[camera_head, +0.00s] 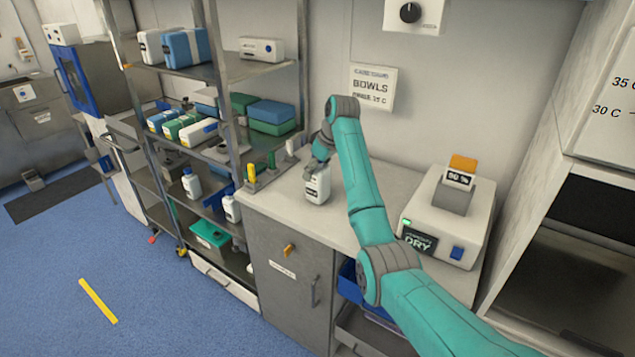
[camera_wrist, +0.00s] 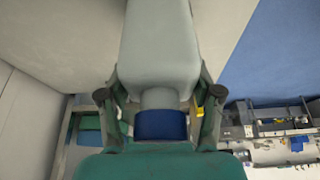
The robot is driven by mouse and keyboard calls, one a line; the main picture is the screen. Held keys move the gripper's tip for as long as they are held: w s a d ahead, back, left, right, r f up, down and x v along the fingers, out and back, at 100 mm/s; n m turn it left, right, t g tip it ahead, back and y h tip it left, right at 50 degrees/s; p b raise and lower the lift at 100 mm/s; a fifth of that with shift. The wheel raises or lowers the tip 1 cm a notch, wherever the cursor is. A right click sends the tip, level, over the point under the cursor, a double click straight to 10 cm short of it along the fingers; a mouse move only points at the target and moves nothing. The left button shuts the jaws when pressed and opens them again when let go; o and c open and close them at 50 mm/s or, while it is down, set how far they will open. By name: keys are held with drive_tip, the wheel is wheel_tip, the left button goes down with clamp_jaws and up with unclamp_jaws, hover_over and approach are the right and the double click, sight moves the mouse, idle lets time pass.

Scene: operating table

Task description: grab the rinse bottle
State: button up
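A white bottle with a dark label band (camera_head: 317,186) stands upright on the pale counter (camera_head: 275,203); its label is too small to read, so I cannot confirm it is the rinse bottle. In the wrist view the white bottle (camera_wrist: 160,50) shows its shoulder, neck and blue cap (camera_wrist: 160,124) between my fingers. My gripper (camera_head: 314,168) reaches down over the bottle's top. In the wrist view the fingers of my gripper (camera_wrist: 161,85) lie close against both sides of the bottle and appear shut on it. The cap is hidden in the head view.
A white device with a DRY display (camera_head: 447,220) stands right on the counter. A small stand with yellow and green items (camera_head: 262,175) is to the left. Shelves (camera_head: 205,130) at left hold boxes, a blue-capped bottle (camera_head: 192,184) and another white bottle (camera_head: 231,207). A wall sign (camera_head: 373,87) hangs behind.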

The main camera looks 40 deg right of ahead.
drive_tip(key=c, duration=0.3)
drive_tip(key=shift+r, duration=0.1)
drive_tip(key=shift+c, duration=0.2)
